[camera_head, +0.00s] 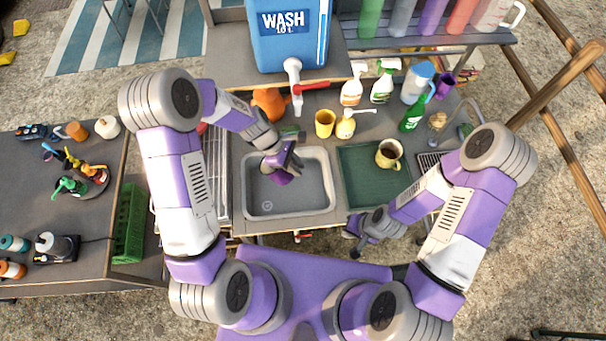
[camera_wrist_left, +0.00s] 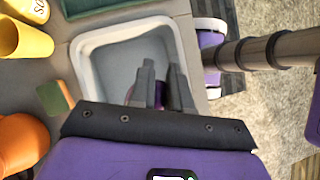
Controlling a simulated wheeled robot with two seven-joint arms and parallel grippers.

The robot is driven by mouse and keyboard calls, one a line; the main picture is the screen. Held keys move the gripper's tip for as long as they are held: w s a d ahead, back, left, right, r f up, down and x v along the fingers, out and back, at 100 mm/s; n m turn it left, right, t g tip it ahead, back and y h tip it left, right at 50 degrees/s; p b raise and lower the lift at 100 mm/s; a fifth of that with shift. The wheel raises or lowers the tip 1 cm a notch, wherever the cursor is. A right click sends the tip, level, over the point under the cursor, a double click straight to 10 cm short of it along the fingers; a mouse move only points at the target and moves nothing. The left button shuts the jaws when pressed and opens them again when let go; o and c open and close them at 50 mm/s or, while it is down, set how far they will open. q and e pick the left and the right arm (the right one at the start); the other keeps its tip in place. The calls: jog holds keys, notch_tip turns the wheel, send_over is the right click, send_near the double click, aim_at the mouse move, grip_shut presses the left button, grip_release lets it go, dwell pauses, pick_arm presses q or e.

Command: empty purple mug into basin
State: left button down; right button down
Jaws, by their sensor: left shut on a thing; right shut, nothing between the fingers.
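The purple mug (camera_head: 281,178) is held over the grey basin (camera_head: 249,207), tilted as far as I can tell. My left gripper (camera_head: 284,163) is shut on it, above the basin. Most of the mug is hidden by the fingers, and its inside is not visible. In the left wrist view a bit of the purple mug (camera_wrist_left: 159,96) shows between the fingers of my left gripper (camera_wrist_left: 160,84), with the basin (camera_wrist_left: 90,60) beyond. My right gripper (camera_head: 359,237) is shut and empty near the counter's front edge, below the green tray.
A cream mug with dark contents (camera_head: 389,154) stands on the green tray (camera_head: 362,190) right of the basin. A yellow cup (camera_head: 325,123), a sponge (camera_wrist_left: 55,98) and spray bottles (camera_head: 383,82) stand behind. The blue water container's red tap (camera_head: 310,87) overhangs the back.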

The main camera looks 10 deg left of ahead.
pick_arm(q)
jog(key=shift+d+r+y+p, duration=0.1)
jog(key=shift+r+y+p, duration=0.35)
jog(key=shift+y+p, duration=0.3)
jog(key=shift+f+y+b, duration=0.15)
jog(key=shift+y+b, duration=0.2)
jog(key=shift+b, duration=0.05)
jog(key=shift+r+t+y, duration=0.2)
jog(key=shift+r+y, duration=0.1)
jog(key=shift+y, duration=0.8)
jog(key=shift+r+t+y, duration=0.2)
jog(key=shift+r+y, duration=0.1)
jog(key=shift+y, duration=0.8)
